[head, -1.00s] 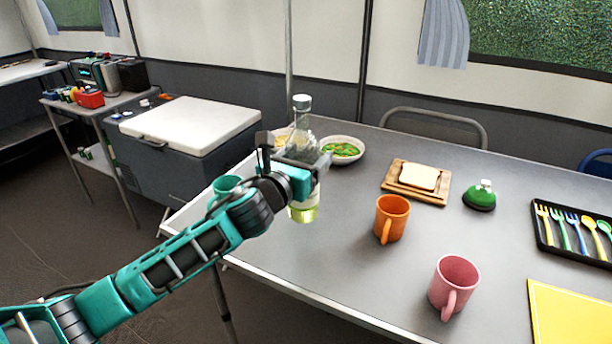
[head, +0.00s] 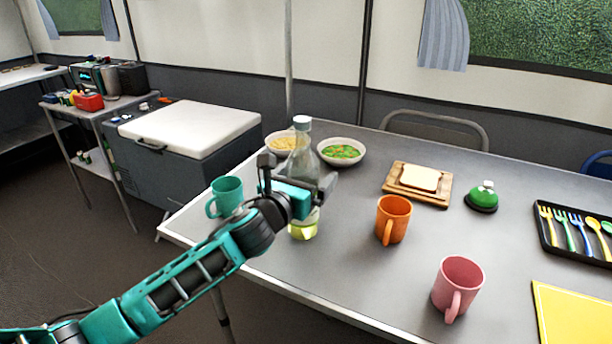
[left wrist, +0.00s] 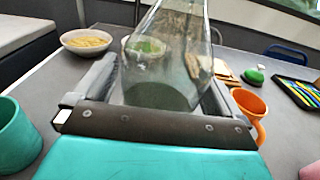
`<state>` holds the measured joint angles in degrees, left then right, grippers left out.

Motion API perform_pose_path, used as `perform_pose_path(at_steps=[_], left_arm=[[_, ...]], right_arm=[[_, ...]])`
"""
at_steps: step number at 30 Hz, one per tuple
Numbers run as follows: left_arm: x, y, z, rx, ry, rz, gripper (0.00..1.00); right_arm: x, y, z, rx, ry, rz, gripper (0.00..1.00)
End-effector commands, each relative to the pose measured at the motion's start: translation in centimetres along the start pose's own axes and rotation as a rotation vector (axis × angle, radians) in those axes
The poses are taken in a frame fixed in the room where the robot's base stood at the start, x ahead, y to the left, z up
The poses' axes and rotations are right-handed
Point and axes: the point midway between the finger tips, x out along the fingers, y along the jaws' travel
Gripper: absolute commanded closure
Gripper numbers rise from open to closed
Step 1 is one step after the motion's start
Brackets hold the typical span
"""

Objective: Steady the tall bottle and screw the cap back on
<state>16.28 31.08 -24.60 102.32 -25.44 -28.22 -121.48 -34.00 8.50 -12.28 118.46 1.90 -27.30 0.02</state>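The tall clear bottle (head: 302,152) stands upright at the table's left end, with yellow-green liquid low in it. A pale grey cap (head: 302,121) sits at the top of its neck; I cannot tell how tightly. My left gripper (head: 297,173) is around the bottle's body, one finger on each side, and appears shut on it. In the left wrist view the bottle (left wrist: 165,60) fills the space between the fingers; its top is out of frame. I cannot tell whether its base touches the table. My right gripper is not in view.
A teal mug (head: 227,192) stands close left of the bottle. Two bowls (head: 341,152) (head: 279,146) are behind it. An orange mug (head: 393,219), pink mug (head: 458,284), bread board (head: 440,197) and cutlery tray (head: 548,240) are to the right. The table (head: 340,265) is clear just right of the bottle.

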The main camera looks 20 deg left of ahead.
Motion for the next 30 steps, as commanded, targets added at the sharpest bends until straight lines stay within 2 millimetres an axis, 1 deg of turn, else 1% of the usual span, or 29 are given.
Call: perform_pose_path(at_steps=[5,7,10,14,18,24,27,30], left_arm=[[0.0,0.0,0.1,0.0,0.0,0.0,0.01],[0.0,0.0,0.5,0.0,-0.001,0.0,0.01],[-0.9,0.0,0.3,0.001,0.002,0.0,0.01],[-3.0,0.0,0.4,0.002,0.002,-0.001,0.01],[-5.8,0.0,0.3,0.002,0.004,-0.001,0.01],[-9.3,0.0,0.3,0.001,0.002,-0.001,0.01],[-10.5,0.0,0.2,0.0,0.003,0.0,0.01],[-11.3,0.0,0.3,0.001,0.001,0.001,0.01]], right_arm=[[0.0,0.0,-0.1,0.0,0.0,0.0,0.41],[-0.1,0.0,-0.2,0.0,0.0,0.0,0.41],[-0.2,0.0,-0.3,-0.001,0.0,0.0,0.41],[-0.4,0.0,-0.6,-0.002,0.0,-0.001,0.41],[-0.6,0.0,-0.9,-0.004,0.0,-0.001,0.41],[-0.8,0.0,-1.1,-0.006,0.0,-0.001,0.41],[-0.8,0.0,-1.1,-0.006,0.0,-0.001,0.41],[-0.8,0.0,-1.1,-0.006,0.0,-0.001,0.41]])
